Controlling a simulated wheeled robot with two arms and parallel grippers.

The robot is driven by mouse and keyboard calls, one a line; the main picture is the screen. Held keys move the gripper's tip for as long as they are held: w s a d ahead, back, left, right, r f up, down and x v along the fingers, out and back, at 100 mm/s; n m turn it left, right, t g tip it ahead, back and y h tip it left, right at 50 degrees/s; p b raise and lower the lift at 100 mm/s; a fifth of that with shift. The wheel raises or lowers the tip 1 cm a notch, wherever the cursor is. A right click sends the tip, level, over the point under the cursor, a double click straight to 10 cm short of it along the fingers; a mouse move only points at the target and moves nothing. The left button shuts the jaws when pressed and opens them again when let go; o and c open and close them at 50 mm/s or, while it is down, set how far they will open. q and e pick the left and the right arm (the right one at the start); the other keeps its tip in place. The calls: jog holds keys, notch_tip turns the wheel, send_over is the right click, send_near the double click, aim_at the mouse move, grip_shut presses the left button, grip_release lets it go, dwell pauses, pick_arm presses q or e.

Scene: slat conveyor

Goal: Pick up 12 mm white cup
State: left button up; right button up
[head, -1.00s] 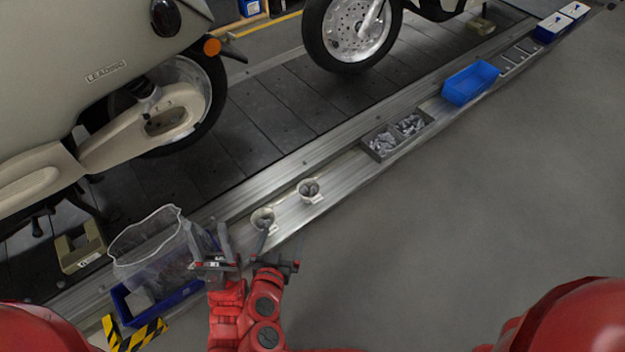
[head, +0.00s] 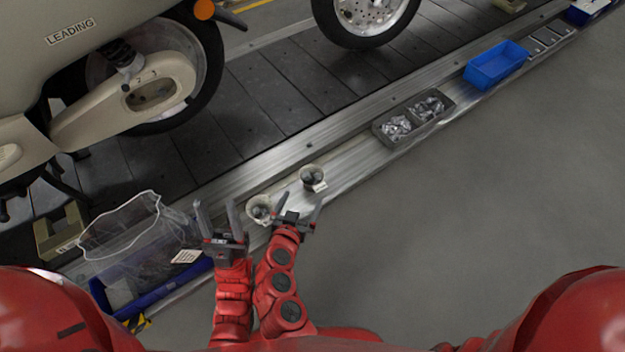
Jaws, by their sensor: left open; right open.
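Two small white cups with dark contents stand on the metal ledge. The nearer cup (head: 259,208) is on the left, and the farther cup (head: 312,177) is up and to the right, with a small tag on its front. I cannot read which one is 12 mm. My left gripper (head: 214,206) is open and empty, left of the nearer cup, with its fingers pointing up the picture. My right gripper (head: 299,202) is open and empty, just below the farther cup and right of the nearer one. Its left finger overlaps the nearer cup's edge in the picture; contact cannot be told.
A blue bin (head: 170,287) with a clear plastic bag (head: 125,228) stands at the lower left. A grey two-part tray (head: 412,118) of metal parts and a blue tray (head: 495,65) lie farther along the ledge. A scooter (head: 120,95) stands behind on the slats. The right floor is clear.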

aim_at(309, 187)
jog(key=x, duration=0.4)
jog(key=shift+w+d, duration=0.15)
jog(key=shift+w, duration=0.15)
jog(key=shift+w+d+p, duration=0.1)
jog(key=shift+w+p, duration=0.1)
jog(key=shift+p, duration=0.1)
jog(key=p+x, duration=0.1)
jog(key=x, duration=0.3)
jog(key=shift+w+d, duration=0.2)
jog(key=shift+d, duration=0.05)
jog(key=shift+w+f, duration=0.15)
jog(key=shift+w, duration=0.05)
jog(key=shift+c, duration=0.3)
jog(key=c, duration=1.3)
jog(key=shift+o, duration=0.2)
